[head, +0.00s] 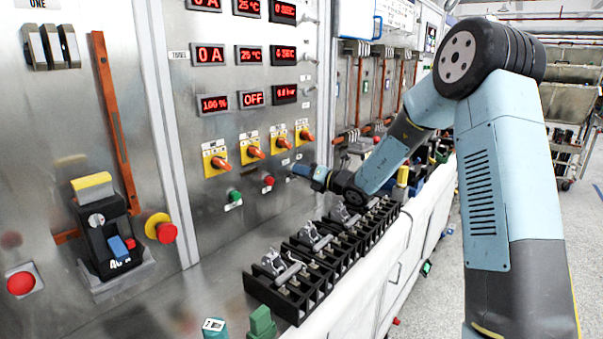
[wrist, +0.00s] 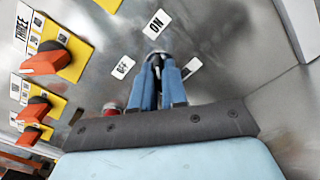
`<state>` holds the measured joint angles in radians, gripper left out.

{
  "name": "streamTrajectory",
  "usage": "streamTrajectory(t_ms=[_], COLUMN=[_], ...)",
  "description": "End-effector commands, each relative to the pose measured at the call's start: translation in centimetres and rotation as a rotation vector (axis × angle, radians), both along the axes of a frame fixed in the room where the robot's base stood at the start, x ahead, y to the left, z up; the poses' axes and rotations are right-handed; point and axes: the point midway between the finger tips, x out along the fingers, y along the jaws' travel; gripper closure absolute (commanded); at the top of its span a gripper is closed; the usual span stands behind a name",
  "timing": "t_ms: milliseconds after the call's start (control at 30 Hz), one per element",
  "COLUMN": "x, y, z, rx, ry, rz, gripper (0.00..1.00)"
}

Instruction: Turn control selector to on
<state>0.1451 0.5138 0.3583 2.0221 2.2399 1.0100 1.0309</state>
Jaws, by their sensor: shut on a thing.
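The control selector (wrist: 157,54) is a small dark knob on the metal panel, mostly hidden by my fingers. In the wrist view an ON label (wrist: 156,24) lies beyond it and an OFF label (wrist: 122,67) to its left. My gripper (wrist: 160,72) has its blue fingers shut on the knob. In the head view my gripper (head: 296,171) reaches the panel from the right, just right of the red button, and the selector cannot be made out there. Which label the knob points to cannot be told.
Yellow-plated rotary switches with orange handles (head: 256,152) sit above and left of my gripper. A red button (head: 268,181) and a green button (head: 235,195) are close by on the left. A black breaker rack (head: 297,305) stands on the bench below my arm.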

Motion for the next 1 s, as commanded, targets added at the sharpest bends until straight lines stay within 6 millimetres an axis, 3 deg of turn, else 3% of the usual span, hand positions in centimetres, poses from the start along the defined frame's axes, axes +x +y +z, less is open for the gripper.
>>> streamTrajectory(t_ms=[833, 867, 1000], x=[0.47, 0.48, 0.38], y=[-0.38, -0.39, -0.29], z=[0.44, 0.44, 0.35], rx=[0.084, 0.084, 0.082], ry=[0.094, 0.094, 0.095], rz=[-0.01, -0.01, -0.008], gripper=[1.0, 0.84, 0.71])
